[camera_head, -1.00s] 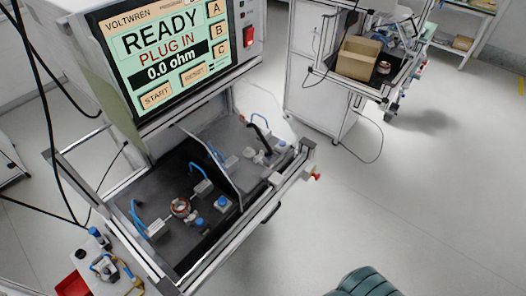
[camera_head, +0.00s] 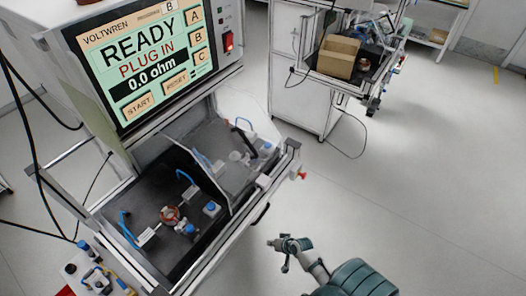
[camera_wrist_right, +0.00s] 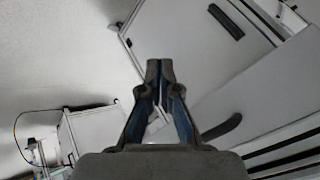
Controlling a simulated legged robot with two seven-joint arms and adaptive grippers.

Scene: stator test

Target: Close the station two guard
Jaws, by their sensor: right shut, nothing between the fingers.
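The test bench (camera_head: 262,208) has two bays side by side below a screen. In the right bay, a clear guard panel (camera_head: 211,178) with a dark edge stands tilted at the divider, and fixtures show beyond it. I cannot tell for certain whether this is the station two guard. A black curved handle (camera_head: 249,141) shows at that bay's back right. My right gripper (camera_head: 276,243) is in front of the bench, over the floor, apart from it. It is shut and empty, its fingertips together in the right wrist view (camera_wrist_right: 160,68). My left gripper is out of view.
The left bay holds a copper-wound stator (camera_head: 169,215) and blue connectors. The screen (camera_head: 148,65) reads READY, PLUG IN, 0.0 ohm. A cart with a cardboard box (camera_head: 336,57) stands behind. The floor at right is clear.

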